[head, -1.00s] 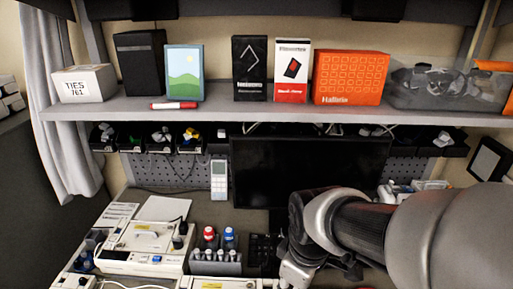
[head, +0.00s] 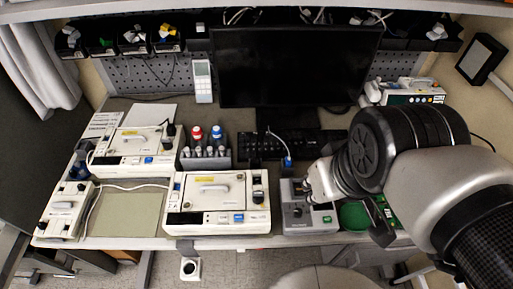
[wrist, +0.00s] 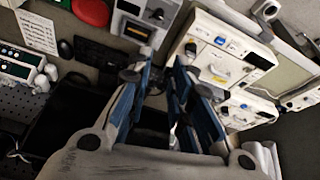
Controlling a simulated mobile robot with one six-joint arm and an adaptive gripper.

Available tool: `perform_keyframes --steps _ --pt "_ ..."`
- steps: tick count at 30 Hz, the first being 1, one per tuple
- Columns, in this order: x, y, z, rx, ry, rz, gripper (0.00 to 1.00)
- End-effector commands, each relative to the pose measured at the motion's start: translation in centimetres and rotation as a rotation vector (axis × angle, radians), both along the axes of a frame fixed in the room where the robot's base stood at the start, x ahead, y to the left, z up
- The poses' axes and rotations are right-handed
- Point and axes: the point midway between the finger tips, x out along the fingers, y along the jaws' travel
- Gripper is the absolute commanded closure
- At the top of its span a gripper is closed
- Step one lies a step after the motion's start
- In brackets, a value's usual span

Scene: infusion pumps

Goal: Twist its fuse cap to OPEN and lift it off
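A white pump (head: 218,203) stands at the front middle of the bench, with a handle, a blue display and a black knob-like cap (head: 258,196) at its right. A similar pump (head: 130,150) stands behind it to the left, with a dark cap (head: 170,131). Which cap is the fuse cap, and any OPEN mark, is too small to tell. In the wrist view my gripper (wrist: 160,68) is open and empty, with the front pump (wrist: 225,58) beyond its fingers and to their right. In the head view my arm largely hides the gripper.
A grey device (head: 308,222) stands right of the front pump, near my arm. A rack of bottles (head: 206,158) stands behind the front pump. A monitor (head: 297,70) and keyboard (head: 290,143) are at the back. A flat greenish mat (head: 125,214) lies at left.

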Motion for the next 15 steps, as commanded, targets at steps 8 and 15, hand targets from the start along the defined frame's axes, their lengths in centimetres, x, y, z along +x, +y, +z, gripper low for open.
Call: perform_keyframes --steps 8,15 --pt "6.6 3.6 -1.9 -0.135 0.149 0.523 0.8" --pt "10.5 7.5 -7.2 -0.218 0.251 0.994 0.8"
